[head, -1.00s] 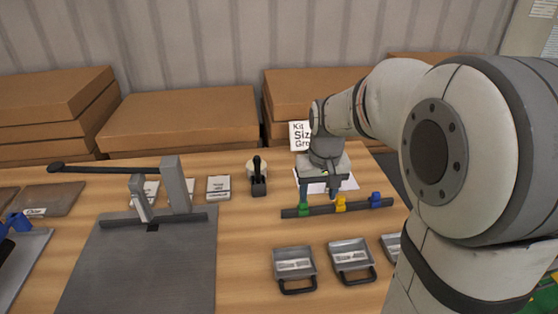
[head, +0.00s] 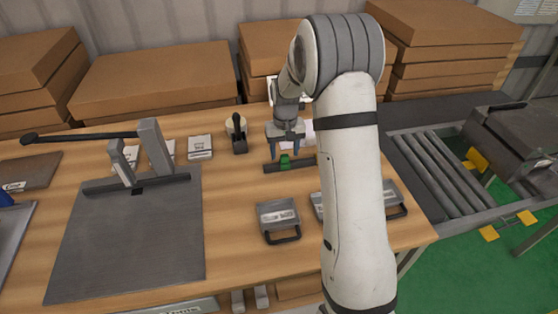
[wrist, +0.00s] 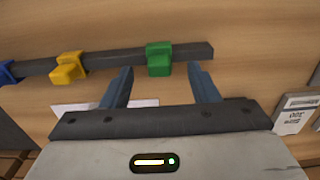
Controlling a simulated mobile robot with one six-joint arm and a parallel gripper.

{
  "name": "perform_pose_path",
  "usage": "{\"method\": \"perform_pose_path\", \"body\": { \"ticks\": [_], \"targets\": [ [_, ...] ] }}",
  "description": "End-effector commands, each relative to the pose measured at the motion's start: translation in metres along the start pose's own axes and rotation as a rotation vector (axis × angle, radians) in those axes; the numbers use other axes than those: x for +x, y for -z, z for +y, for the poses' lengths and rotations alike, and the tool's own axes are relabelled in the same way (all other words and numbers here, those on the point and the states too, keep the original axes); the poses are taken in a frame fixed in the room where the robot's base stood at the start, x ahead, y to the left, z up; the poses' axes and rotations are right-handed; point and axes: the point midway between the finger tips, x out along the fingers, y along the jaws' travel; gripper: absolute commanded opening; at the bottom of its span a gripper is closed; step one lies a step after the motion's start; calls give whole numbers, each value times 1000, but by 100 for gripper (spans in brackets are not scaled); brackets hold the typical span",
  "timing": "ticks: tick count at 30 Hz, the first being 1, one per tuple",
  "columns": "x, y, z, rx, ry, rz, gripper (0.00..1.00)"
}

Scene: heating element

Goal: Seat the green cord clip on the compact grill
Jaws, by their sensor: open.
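The green cord clip (head: 285,162) sits on a dark rail (head: 272,168) on the wooden table. My gripper (head: 286,152) is open and empty, just behind and above the clip in the head view. In the wrist view the green clip (wrist: 159,59) lies ahead of the gap between my two spread fingers (wrist: 161,85), apart from both. Several small grey cases with handles and labels, one of them at front (head: 278,217), stand on the table. Their labels are too small to read, so I cannot tell which thing is the compact grill.
A yellow clip (wrist: 69,68) and a partly cut-off blue clip (wrist: 7,71) share the rail. A large grey board with a lever (head: 130,240) lies left. A black-handled tool (head: 238,135) stands behind. A roller conveyor (head: 445,175) with a dark machine (head: 515,135) is right.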

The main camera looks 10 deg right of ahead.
Motion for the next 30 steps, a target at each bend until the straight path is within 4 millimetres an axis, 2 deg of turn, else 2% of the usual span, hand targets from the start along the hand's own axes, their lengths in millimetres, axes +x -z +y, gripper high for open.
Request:
{"method": "perform_pose_path", "body": {
  "ticks": [5, 13, 30],
  "targets": [
    [22, -1, 1, 0, 0, -3, 55],
    [25, 0, 1, 1, 0, 0, 55],
    [24, 0, 2, 2, 0, 0, 9]
  ]
}}
